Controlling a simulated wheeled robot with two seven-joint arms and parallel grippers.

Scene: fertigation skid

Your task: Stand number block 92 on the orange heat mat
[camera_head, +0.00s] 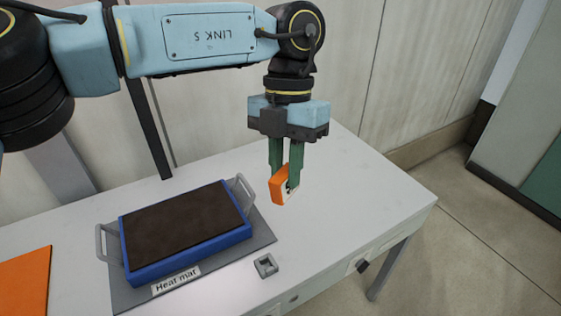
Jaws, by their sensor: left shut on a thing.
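My left gripper (285,178) has green fingers pointing down and is shut on an orange number block (278,189). The block has a pale face with dark marks, partly hidden by a finger, so I cannot read its number. It is over the right part of the table; I cannot tell whether it touches the top. A flat orange mat (22,285) lies at the left edge of the picture, cut off by the frame, with no label in view. A grey mat (125,297) in the middle bears a "Heat mat" label (176,280). My right gripper is not in view.
A blue tray (200,257) of dark soil with grey handles sits on the grey mat, between the block and the orange mat. A small square grey piece (265,265) lies near the table's front edge. The white table (370,195) is clear at right.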

